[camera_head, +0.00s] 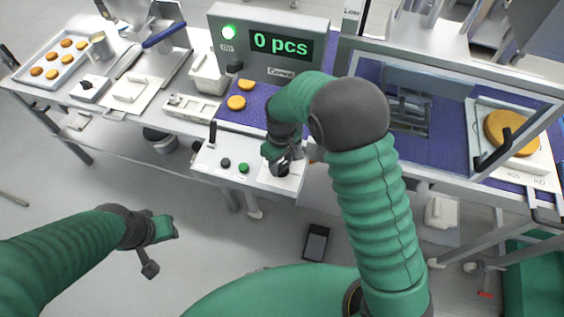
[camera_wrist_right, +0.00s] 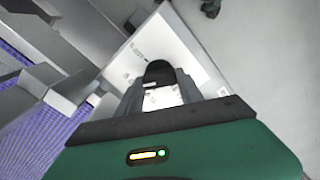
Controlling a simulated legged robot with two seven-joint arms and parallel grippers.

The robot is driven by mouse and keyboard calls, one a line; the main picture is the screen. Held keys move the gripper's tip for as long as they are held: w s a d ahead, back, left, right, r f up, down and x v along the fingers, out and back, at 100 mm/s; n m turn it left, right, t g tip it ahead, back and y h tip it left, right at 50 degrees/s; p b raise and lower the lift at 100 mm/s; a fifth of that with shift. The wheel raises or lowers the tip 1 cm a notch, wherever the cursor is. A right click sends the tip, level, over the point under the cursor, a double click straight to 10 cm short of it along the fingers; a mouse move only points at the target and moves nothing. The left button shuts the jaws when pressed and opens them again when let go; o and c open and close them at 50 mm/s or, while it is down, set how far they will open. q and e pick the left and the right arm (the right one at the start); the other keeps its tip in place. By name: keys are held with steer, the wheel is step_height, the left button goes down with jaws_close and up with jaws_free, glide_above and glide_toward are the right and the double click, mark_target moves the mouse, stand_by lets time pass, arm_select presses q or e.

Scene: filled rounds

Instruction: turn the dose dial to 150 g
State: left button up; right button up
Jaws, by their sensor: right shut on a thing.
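The dose dial (camera_head: 283,170) is a dark knob on a white plate at the right of the front control panel. In the right wrist view the dark dial (camera_wrist_right: 158,72) stands between my finger pads, over a white scale plate (camera_wrist_right: 185,45) whose print is too small to read. My right gripper (camera_head: 285,160) is shut on the dial and hides much of it in the head view. Where the pointer stands cannot be told. My left gripper (camera_head: 158,250) hangs over the floor at the left, away from the panel; its jaw opening is unclear.
The control panel (camera_head: 210,160) also has a lever, a black button (camera_head: 225,163) and a green button (camera_head: 243,168). A display (camera_head: 280,45) above reads 0 pcs, with a green lamp lit. A blue belt (camera_head: 255,118) carries orange rounds. A tray of rounds (camera_head: 38,80) lies far left.

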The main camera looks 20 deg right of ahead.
steer(key=shift+s, duration=0.1)
steer(key=shift+m, duration=0.4)
steer(key=shift+m+p, duration=0.55)
steer(key=shift+m, duration=0.15)
steer(key=m+p, duration=0.1)
steer(key=m, duration=0.2)
steer(key=m+p, duration=0.2)
steer(key=m, duration=0.2)
steer(key=shift+s+m, duration=0.1)
steer(key=shift+m, duration=0.2)
steer(key=shift+f+m+p, duration=0.1)
steer(key=shift+m+p, duration=0.35)
steer(key=shift+m, duration=0.65)
steer(key=o, duration=1.4)
